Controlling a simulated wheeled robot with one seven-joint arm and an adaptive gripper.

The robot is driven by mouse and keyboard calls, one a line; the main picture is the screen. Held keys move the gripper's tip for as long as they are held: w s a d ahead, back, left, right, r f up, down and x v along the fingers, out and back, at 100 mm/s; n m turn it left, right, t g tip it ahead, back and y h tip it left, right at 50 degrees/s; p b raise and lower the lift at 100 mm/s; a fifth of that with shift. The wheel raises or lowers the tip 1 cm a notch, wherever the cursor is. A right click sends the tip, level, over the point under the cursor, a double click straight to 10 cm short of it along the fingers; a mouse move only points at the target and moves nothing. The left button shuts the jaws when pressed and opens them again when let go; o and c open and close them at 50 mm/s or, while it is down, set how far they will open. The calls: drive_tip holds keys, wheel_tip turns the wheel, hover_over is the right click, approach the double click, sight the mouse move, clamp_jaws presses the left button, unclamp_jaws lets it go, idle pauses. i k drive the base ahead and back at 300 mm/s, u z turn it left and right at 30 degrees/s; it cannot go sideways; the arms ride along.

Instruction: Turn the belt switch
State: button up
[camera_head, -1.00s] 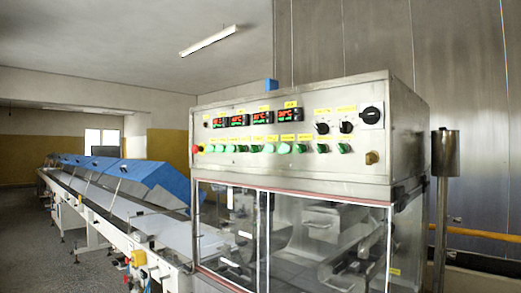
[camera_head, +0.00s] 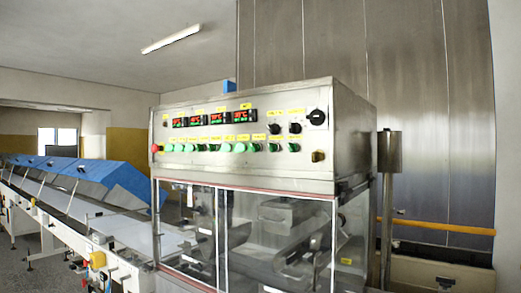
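The control panel (camera_head: 215,160) is on the upper front of a steel enrober machine. It carries a row of green switches and buttons, with several dark green knobs (camera_head: 274,147) at the right end. Above these are two black rotary knobs (camera_head: 295,128) and a larger black rotary switch (camera_head: 317,117) near the upper right corner. Small yellow labels sit above the controls, too blurred to read, so I cannot tell which is the belt switch. My gripper is not in view.
A red button (camera_head: 155,149) is at the panel's left end. Below are clear doors (camera_head: 280,240) in white frames. A long conveyor (camera_head: 115,226) with blue covers (camera_head: 115,180) runs off to the left. A steel post (camera_head: 389,200) and yellow rail (camera_head: 440,226) stand to the right.

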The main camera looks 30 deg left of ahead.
sight(226, 148)
drive_tip(key=z, duration=0.05)
drive_tip(key=k, duration=0.6)
drive_tip(key=u, duration=0.95)
drive_tip(key=i, duration=0.25)
drive_tip(key=u, duration=0.05)
